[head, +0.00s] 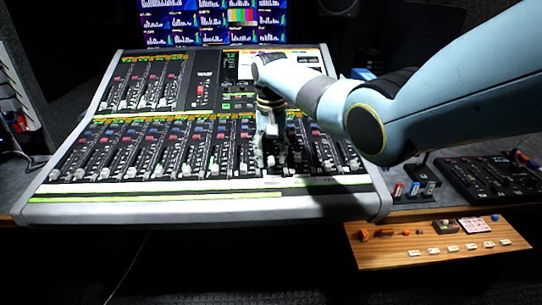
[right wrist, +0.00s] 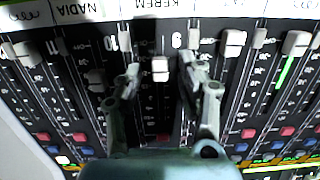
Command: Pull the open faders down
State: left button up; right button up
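The mixing desk (head: 215,203) fills the middle of the head view, with a lower row of faders along its front and another bank at upper left. Most lower fader caps (head: 145,172) sit near the front end of their slots. My right gripper (head: 271,160) is over the lower row, right of centre. In the right wrist view my right gripper (right wrist: 160,72) is open, with one finger on each side of a pale fader cap (right wrist: 160,68) by the label 9. Gaps show between the cap and both fingers. Another cap (right wrist: 97,78) sits at a similar level. My left gripper is out of view.
Neighbouring caps (right wrist: 235,42) stand close beside the fingers in the wrist view. Monitors (head: 212,22) rise behind the desk. A small black panel (head: 490,175) and a wooden shelf (head: 440,240) with small items are at right.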

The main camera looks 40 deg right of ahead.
jog(key=shift+c, duration=0.3)
grip_shut()
